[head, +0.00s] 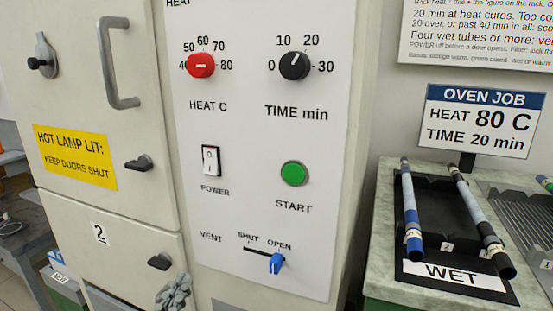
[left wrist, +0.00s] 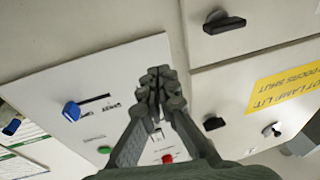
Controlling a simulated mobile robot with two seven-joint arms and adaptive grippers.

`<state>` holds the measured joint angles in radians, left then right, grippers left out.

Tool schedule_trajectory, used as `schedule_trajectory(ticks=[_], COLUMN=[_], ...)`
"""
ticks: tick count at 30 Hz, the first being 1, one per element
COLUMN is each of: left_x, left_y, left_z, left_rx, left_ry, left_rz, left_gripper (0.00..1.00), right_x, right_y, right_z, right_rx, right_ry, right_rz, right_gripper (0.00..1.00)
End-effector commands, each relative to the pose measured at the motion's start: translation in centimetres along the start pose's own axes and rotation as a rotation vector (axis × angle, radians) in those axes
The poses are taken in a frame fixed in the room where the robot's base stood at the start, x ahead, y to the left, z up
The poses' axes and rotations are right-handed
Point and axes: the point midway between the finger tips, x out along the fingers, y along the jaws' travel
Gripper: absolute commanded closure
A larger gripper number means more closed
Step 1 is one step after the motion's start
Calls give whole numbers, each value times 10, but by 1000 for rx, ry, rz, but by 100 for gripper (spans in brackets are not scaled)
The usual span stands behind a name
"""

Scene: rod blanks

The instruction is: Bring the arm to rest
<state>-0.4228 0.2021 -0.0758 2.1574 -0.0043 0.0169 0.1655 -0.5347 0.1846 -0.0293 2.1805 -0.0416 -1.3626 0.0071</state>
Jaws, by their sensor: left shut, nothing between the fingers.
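My left gripper (head: 173,292) shows at the bottom edge of the head view, in front of the oven's lower door (head: 115,235). In the left wrist view its fingers (left wrist: 158,85) are together with nothing between them. They are in front of the white control panel (head: 250,160), close to the border with the doors. I cannot tell from the pictures whether they touch the oven. The rest of my left arm is out of the head view. My right gripper is in neither view.
The panel has a red heat dial (head: 200,65), a black time dial (head: 294,66), a power switch (head: 211,160), a green start button (head: 294,173) and a blue vent slider (head: 276,263) at OPEN. A handle (head: 122,65) sticks out. Two rods lie on the WET rack (head: 455,280) at right.

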Motion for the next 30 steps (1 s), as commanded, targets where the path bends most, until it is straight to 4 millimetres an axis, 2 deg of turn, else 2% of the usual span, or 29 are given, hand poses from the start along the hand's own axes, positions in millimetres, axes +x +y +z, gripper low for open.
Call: schedule_trajectory(ticks=[1, 3, 5, 6, 8, 9, 12, 15, 19, 21, 30], left_x=[-5, -20, -41, -58, -87, -109, -162, -206, -239, -246, -246], left_y=[-7, -17, -25, -30, -36, -39, -45, -48, -50, -50, -50], left_z=[35, 86, 127, 152, 186, 206, 240, 259, 268, 270, 270], left_rx=[15, 36, 54, 64, 79, 86, 102, 111, 115, 116, 116], left_ry=[-136, -336, -508, -621, -787, -894, -1131, -1308, -1440, -1466, -1466], left_rz=[-26, -58, -82, -97, -115, -126, -144, -154, -159, -160, -160], left_gripper=[100, 100, 100, 100, 100, 100, 100, 100, 100, 100, 100], right_x=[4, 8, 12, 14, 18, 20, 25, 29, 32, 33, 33], right_y=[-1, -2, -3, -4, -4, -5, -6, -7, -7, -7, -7], right_z=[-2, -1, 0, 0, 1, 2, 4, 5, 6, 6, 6], right_rx=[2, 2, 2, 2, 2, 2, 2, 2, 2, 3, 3], right_ry=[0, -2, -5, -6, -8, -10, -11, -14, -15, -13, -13], right_rz=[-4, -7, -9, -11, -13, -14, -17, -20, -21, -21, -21], right_gripper=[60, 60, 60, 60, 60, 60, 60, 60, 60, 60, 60])
